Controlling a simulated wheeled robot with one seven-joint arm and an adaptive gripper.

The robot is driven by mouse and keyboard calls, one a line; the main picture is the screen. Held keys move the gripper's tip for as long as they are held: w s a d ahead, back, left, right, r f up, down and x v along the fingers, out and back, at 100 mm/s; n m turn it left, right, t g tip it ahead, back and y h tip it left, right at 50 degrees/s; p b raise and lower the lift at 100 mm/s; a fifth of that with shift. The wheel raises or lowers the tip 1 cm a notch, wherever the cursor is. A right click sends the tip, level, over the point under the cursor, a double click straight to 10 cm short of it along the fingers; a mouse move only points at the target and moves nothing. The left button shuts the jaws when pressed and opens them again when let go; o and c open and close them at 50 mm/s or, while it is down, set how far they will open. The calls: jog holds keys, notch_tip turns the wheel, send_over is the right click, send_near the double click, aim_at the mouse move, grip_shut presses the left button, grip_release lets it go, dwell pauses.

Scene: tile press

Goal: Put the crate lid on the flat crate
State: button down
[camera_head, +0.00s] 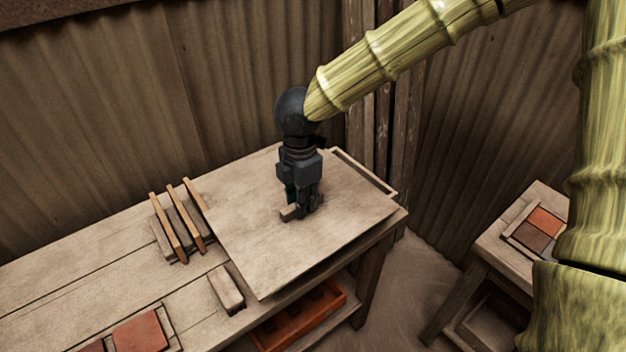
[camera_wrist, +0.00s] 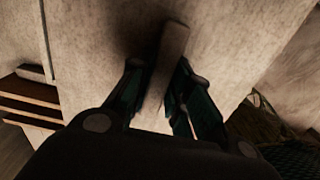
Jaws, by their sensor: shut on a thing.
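The crate lid (camera_head: 255,245) is a wide, flat, pale wooden board with a raised bar handle (camera_wrist: 172,52) on top. My gripper (camera_head: 301,208) points down and is shut on that handle, with a finger on each side of it in the wrist view (camera_wrist: 160,95). The lid lies over the right end of the bench and hides most of what is below. The flat crate (camera_head: 368,174) shows only as a wooden rim along the lid's far right edge. I cannot tell whether the lid touches it.
A wooden rack (camera_head: 163,240) with upright slats stands by the lid's left corner. A small wooden block (camera_head: 227,289) and a red tile (camera_head: 142,332) lie in front. An orange tray (camera_head: 290,318) sits below. A side table (camera_head: 487,240) stands right, beyond a floor gap.

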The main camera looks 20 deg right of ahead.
jog(key=w+d+p, duration=0.1)
jog(key=w, duration=0.2)
jog(key=w+d+p, duration=0.1)
jog(key=w+d, duration=0.1)
jog(key=w+d+p, duration=0.1)
jog(key=w+d, duration=0.1)
jog(key=w, duration=0.1)
jog(key=shift+w+d+f, duration=0.15)
jog(key=shift+w+f, duration=0.2)
jog(key=shift+f, duration=0.05)
jog(key=shift+f+p, duration=0.65)
jog(key=shift+f, duration=1.15)
jog(key=c, duration=1.3)
grip_release()
jog(key=shift+f, duration=0.1)
notch_tip(320, 180, up, 12)
jog(key=shift+r+b, duration=0.15)
jog(key=shift+b, duration=1.05)
